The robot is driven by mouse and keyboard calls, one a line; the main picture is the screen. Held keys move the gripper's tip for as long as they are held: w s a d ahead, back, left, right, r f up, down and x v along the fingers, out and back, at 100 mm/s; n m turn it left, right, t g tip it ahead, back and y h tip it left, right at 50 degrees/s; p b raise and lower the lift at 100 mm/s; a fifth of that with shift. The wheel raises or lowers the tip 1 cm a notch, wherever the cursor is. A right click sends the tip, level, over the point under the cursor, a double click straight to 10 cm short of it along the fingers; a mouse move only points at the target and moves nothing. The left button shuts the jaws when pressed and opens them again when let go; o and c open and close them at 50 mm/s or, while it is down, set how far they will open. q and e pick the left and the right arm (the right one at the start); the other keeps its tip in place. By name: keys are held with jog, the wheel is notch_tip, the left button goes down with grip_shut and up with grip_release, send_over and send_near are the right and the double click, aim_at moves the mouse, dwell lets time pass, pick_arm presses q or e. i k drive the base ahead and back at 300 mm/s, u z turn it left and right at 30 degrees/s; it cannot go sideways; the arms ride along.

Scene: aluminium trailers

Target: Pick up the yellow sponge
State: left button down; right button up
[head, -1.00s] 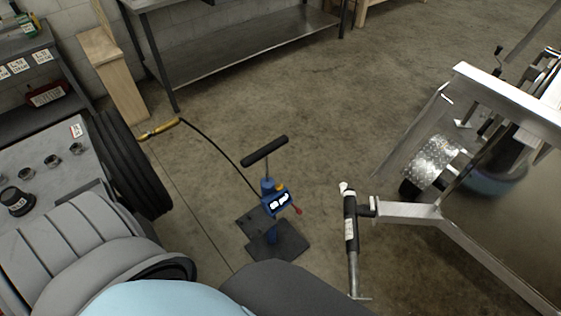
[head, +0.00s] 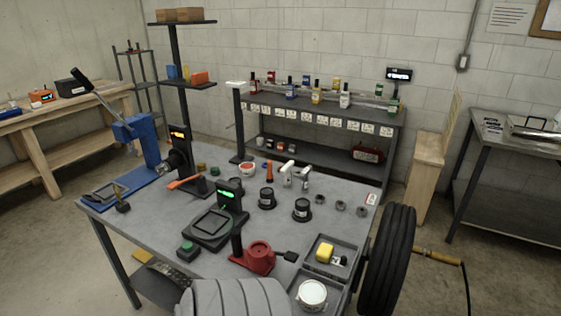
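A small yellow block that looks like the yellow sponge (head: 325,253) lies in a grey tray (head: 319,268) at the front right corner of the grey worktable (head: 150,222). A small dark item lies beside it in the same tray. Neither of my grippers is in view, so nothing shows of their state or their distance from the sponge.
A black tyre (head: 388,262) stands close to the tray's right. A red tool (head: 258,257) lies to its left, and a white tub (head: 312,294) sits in front. A scale (head: 215,226), black jars and a blue press (head: 137,140) occupy the table. A bottle shelf (head: 320,112) stands behind.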

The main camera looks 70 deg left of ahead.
aim_at(324, 254)
jog(key=u, duration=2)
